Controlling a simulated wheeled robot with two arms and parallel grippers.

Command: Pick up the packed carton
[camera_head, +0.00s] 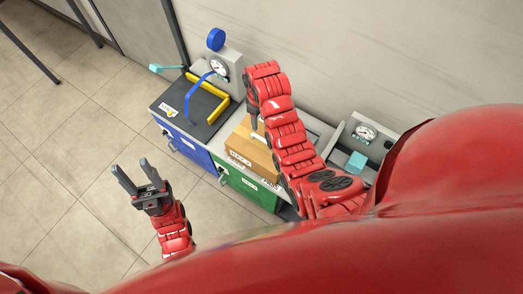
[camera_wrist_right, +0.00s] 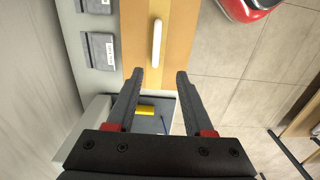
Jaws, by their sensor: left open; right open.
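The packed carton (camera_head: 252,153) is a tan box with white labels on its front. It sits on top of the green-fronted cabinet, partly hidden behind my right arm. In the right wrist view the carton (camera_wrist_right: 180,30) shows at the top, with a white elongated strip (camera_wrist_right: 157,42) on it. My right gripper (camera_head: 255,122) is over the carton's far-left part; its open fingers also show in the right wrist view (camera_wrist_right: 160,76), with nothing between them. My left gripper (camera_head: 131,170) is open and empty over the floor, left of the cabinets.
A blue cabinet (camera_head: 184,146) left of the carton carries a black top with a yellow corner guide (camera_head: 210,100), a blue lever and a gauge (camera_head: 219,67). Another gauge (camera_head: 365,133) and a teal block (camera_head: 356,161) are at right.

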